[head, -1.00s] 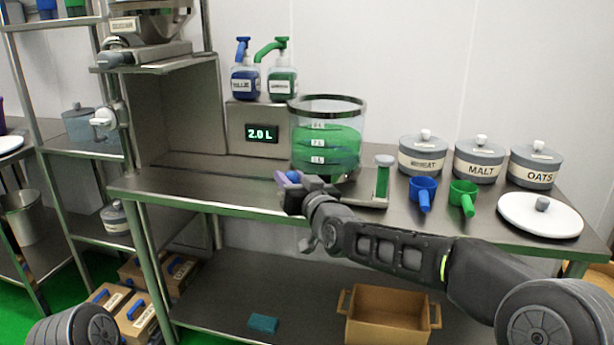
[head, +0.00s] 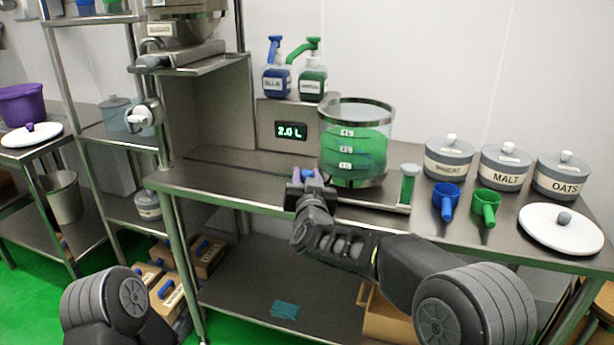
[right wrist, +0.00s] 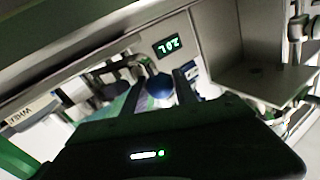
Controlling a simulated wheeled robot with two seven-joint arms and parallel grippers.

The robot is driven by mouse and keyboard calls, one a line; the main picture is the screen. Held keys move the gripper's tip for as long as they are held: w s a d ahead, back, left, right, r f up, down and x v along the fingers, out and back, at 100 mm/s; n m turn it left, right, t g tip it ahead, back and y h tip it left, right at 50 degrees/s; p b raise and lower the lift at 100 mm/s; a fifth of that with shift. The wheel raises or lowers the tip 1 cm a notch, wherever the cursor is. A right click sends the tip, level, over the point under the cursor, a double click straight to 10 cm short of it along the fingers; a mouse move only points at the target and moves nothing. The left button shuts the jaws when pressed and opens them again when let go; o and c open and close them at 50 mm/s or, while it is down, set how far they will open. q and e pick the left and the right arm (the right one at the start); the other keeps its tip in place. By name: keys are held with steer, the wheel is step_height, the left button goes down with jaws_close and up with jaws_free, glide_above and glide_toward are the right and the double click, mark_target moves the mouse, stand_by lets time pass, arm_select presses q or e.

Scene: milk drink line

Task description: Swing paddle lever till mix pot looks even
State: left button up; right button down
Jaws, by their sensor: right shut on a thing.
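The mix pot (head: 354,143) is a clear round vessel with a dark rim, standing on the bench in the head view. Its contents are green with darker blue-green bands, not one even colour. My right gripper (head: 308,178) is at the pot's front left, shut on the paddle lever, whose blue knob (right wrist: 160,87) shows between the fingers in the right wrist view. The rest of the lever is mostly hidden by the gripper. A display (head: 291,131) behind reads 2.0 L. My left gripper is out of view.
A green-filled tube (head: 408,184) stands right of the pot. Blue (head: 446,202) and green (head: 486,207) scoops, lidded wheat, malt (head: 504,167) and oats jars and a white lid (head: 560,229) lie further right. Blue (head: 276,75) and green (head: 313,78) pump bottles stand behind.

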steer(key=c, duration=1)
jaws_free()
steer(key=shift+s, duration=0.1)
steer(key=s, duration=0.7)
steer(key=shift+s+d, duration=0.3)
steer(key=shift+d, duration=0.15)
